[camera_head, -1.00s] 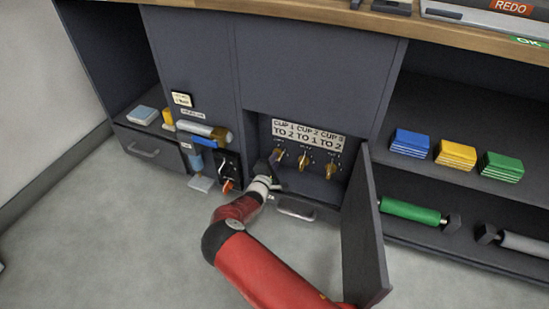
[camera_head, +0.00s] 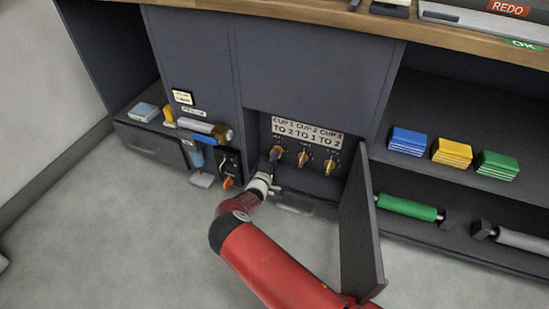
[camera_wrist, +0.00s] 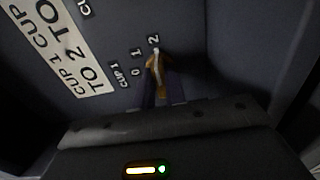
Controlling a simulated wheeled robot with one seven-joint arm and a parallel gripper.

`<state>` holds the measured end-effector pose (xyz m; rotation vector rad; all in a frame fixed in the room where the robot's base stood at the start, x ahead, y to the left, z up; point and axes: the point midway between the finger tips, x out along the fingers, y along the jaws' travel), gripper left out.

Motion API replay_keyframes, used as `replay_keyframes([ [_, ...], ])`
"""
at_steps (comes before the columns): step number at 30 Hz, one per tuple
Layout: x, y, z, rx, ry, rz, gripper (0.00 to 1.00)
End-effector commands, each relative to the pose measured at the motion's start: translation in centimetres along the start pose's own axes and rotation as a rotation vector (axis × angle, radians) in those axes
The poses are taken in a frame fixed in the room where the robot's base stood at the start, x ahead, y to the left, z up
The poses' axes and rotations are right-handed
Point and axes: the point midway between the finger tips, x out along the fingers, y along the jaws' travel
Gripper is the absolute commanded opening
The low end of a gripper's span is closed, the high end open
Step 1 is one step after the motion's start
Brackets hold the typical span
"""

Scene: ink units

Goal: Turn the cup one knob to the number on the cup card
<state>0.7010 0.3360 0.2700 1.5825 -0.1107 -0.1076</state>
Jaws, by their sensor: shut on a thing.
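The cup card (camera_head: 306,132) is a white label on the back wall of the open compartment. It reads cup 1 to 2, cup 2 to 1, cup 3 to 2. The cup one knob (camera_head: 277,152) is brass, the leftmost of three. In the wrist view the same knob (camera_wrist: 154,66) has numbers 0, 1 and 2 beside it, and its pale tip lies near the 2. My gripper (camera_head: 270,165) is at this knob, shut on it. In the wrist view its fingers (camera_wrist: 163,92) sit on both sides of the knob's lower part.
The cup two knob (camera_head: 303,158) and cup three knob (camera_head: 330,165) stand to the right. An open door (camera_head: 362,235) borders the compartment on the right. A bottle-like cylinder (camera_head: 205,130) and a red-tipped lever (camera_head: 228,183) are on the left.

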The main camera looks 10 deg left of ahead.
Motion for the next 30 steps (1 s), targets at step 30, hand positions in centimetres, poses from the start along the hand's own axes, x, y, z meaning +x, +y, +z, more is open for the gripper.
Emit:
replay_keyframes([
  [30, -4.4, 0.1, -0.1, -0.001, 0.002, -0.002, 0.35],
])
